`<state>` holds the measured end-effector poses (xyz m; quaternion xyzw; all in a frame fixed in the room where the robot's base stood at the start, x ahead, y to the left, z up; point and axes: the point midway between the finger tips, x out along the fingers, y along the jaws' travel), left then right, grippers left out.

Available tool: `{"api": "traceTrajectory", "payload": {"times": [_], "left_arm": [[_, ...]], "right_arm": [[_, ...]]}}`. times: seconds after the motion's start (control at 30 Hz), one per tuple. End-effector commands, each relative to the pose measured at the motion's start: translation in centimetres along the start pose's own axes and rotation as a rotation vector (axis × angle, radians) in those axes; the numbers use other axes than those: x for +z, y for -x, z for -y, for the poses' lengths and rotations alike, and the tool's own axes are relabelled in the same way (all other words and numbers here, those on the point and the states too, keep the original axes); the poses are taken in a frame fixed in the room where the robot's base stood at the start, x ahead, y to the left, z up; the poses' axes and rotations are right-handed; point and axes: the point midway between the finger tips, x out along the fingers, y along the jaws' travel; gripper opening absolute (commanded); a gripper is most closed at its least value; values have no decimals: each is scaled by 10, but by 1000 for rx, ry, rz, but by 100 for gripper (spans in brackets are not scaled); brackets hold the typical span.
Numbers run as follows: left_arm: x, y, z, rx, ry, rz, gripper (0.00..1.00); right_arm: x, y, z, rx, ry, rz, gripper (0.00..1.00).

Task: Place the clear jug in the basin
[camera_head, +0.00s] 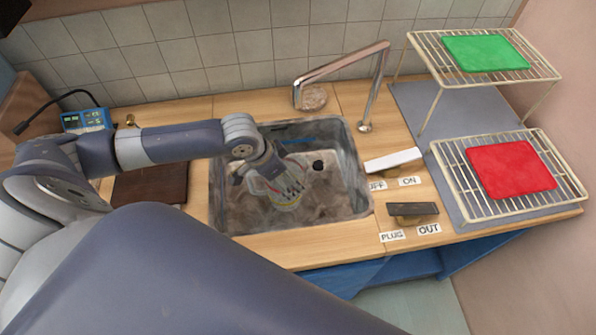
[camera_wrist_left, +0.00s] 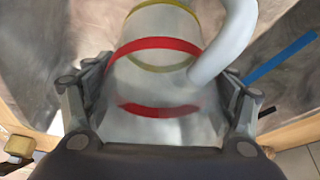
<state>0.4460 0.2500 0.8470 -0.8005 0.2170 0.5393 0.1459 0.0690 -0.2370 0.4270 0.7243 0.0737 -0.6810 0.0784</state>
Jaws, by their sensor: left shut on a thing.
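The clear jug (camera_wrist_left: 158,90) has red and yellow bands and a pale handle (camera_wrist_left: 228,45). My left gripper (camera_wrist_left: 155,110) is shut on the jug, with one finger on each side of it. In the head view the jug (camera_head: 287,197) is inside the basin outline, partly hidden by my left gripper (camera_head: 268,180). The basin (camera_head: 240,212) is a grey, worn sink set in the wooden counter. I cannot tell whether the jug touches the basin floor. My right gripper is not in view.
A white lever (camera_head: 393,161) and a dark lever (camera_head: 412,209) sit at the right. Two wire racks hold a green board (camera_head: 485,53) and a red board (camera_head: 510,168). A dark brown board (camera_head: 150,184) lies left of the basin.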

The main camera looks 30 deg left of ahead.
Motion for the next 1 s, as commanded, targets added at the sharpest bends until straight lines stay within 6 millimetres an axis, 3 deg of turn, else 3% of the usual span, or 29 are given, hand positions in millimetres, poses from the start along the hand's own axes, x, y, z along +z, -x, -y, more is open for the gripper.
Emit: {"api": "traceTrajectory", "payload": {"times": [0.17,0.43,0.57,0.93,0.97,1.0], "left_arm": [[-2,-9,-1,1,0,-3,36],[-38,-22,-1,1,0,-2,36],[-30,-33,0,0,0,1,36],[-28,-37,0,0,0,0,36],[-28,-36,0,0,0,0,84],[-28,-36,0,0,0,0,94]], "right_arm": [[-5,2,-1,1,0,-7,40],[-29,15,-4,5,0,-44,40],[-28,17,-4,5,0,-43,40],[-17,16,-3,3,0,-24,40],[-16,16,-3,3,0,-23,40],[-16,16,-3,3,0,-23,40]]}}
